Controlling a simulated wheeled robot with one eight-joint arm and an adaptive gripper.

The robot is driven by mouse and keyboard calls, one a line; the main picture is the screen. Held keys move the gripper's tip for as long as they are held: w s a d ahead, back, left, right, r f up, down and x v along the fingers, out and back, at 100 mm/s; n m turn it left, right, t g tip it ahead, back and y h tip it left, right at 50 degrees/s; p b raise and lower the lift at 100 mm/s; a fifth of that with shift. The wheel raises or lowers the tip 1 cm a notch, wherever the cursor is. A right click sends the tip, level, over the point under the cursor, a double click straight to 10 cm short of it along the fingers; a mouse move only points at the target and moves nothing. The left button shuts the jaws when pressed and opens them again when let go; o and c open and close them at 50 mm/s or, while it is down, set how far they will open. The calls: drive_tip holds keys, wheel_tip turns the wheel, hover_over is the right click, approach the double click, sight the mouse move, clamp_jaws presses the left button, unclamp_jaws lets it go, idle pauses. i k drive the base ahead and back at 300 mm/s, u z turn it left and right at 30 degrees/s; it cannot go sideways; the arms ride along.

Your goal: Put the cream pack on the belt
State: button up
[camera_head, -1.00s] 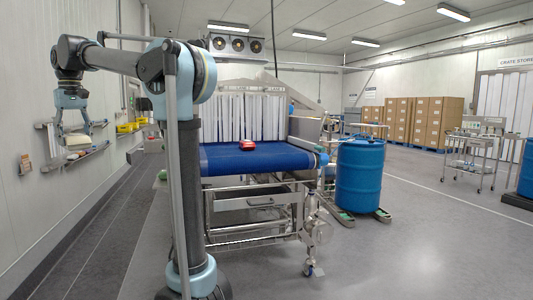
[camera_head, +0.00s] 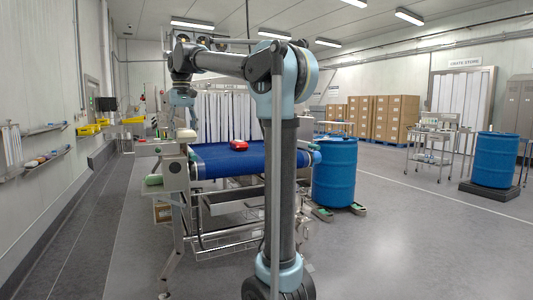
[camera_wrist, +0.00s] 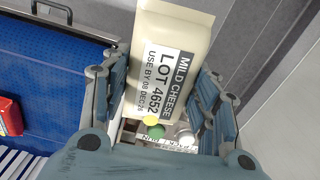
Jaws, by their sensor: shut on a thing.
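My gripper (camera_wrist: 160,95) is shut on the cream pack (camera_wrist: 180,28), a cream-coloured block with a label reading "MILD CHEESE LOT 4652". The fingers stand on either side of it. In the head view my gripper (camera_head: 184,112) hangs fingers down with the pack (camera_head: 186,134) below it, at the left end of the conveyor. The blue belt (camera_head: 218,172) lies to the right of the pack; in the wrist view the belt (camera_wrist: 45,65) is at the left. The pack is off the belt's surface in the wrist view.
A red pack (camera_head: 239,145) lies on the belt, with strip curtains behind. Small green, yellow and white items show below my gripper in the wrist view. A blue drum (camera_head: 334,172) stands right of the conveyor. Wall shelves (camera_head: 40,165) are at the left; the floor aisle there is clear.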

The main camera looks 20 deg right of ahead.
sight(212, 152)
drive_tip(key=z, duration=0.3)
drive_tip(key=i, duration=1)
drive_tip(key=u, duration=0.1)
